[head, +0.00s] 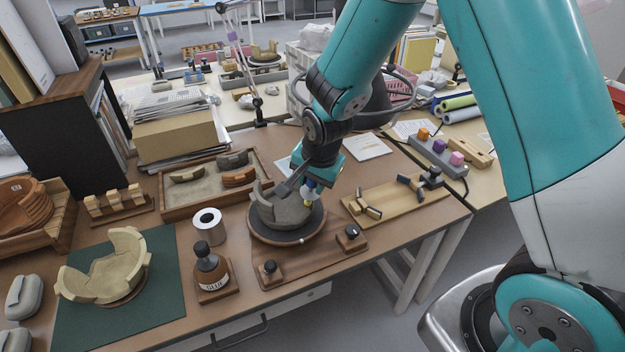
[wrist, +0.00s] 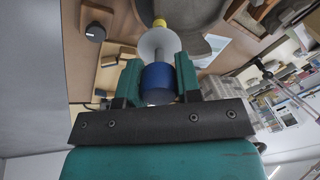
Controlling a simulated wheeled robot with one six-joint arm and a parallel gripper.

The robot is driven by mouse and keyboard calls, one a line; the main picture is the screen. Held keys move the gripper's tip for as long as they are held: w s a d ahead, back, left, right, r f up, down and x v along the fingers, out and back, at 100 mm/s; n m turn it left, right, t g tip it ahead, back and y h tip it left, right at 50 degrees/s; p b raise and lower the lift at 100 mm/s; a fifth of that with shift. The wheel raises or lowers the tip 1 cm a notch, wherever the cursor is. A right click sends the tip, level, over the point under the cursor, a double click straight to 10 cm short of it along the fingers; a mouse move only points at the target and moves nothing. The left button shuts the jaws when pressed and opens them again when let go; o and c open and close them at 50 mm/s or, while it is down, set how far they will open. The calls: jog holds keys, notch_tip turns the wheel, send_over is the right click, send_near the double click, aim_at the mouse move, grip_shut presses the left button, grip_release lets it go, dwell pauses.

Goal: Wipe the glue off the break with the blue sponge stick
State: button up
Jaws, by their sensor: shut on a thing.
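My gripper (wrist: 158,85) is shut on the blue handle of the sponge stick (wrist: 157,76). The stick has a pale round collar and a yellow tip. In the head view my gripper (head: 309,184) is over the right part of the grey broken bowl (head: 284,212), with the yellow tip close to the bowl's inner right side. I cannot tell if the tip touches the break. The bowl sits on a round turntable (head: 287,239). In the wrist view the grey bowl (wrist: 207,46) shows beside the tip at the top. No glue is clearly visible on the break.
A sherd tray (head: 209,186) lies behind. A wooden board with clamps (head: 393,203) is at right. A beige bowl (head: 104,268) rests on a green mat (head: 165,310).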

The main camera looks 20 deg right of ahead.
jog(key=shift+p+v, duration=1.3)
jog(key=shift+v, duration=0.6)
jog(key=shift+w, duration=0.15)
